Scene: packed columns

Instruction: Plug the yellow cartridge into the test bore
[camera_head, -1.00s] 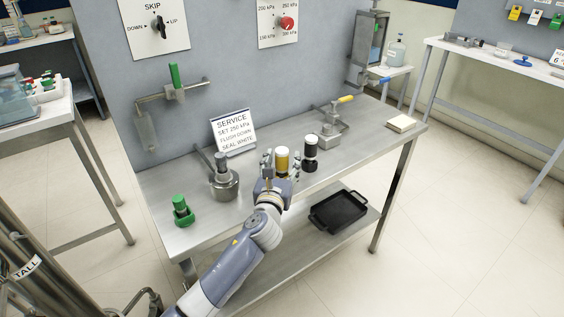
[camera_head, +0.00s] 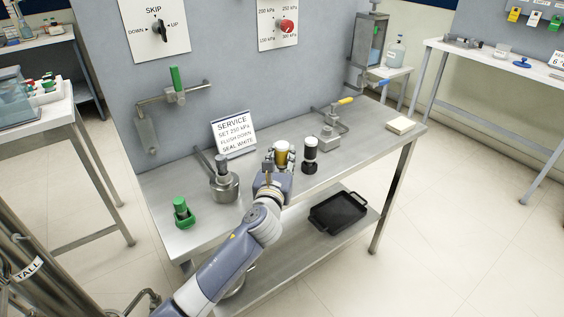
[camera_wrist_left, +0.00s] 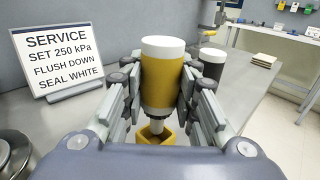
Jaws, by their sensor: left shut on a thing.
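The yellow cartridge (camera_head: 282,155), with a white top, stands upright at the middle of the steel bench. My left gripper (camera_head: 279,160) is shut on it. In the left wrist view the cartridge (camera_wrist_left: 162,84) sits between both sets of finger pads (camera_wrist_left: 158,92). Its narrow lower stem shows over a yellow holder (camera_wrist_left: 155,132); I cannot tell whether the tip is still inside. A grey metal cylindrical fixture (camera_head: 224,187) stands left of the gripper, and a valve fixture with a yellow handle (camera_head: 331,133) stands farther right. I cannot tell which has the test bore. My right gripper is out of view.
A black cartridge with a white top (camera_head: 310,156) stands close right of the gripper. A green cartridge in a holder (camera_head: 182,212) stands at the bench's left. The service sign (camera_head: 234,133) stands behind, near the wall. The bench's right part is mostly clear.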

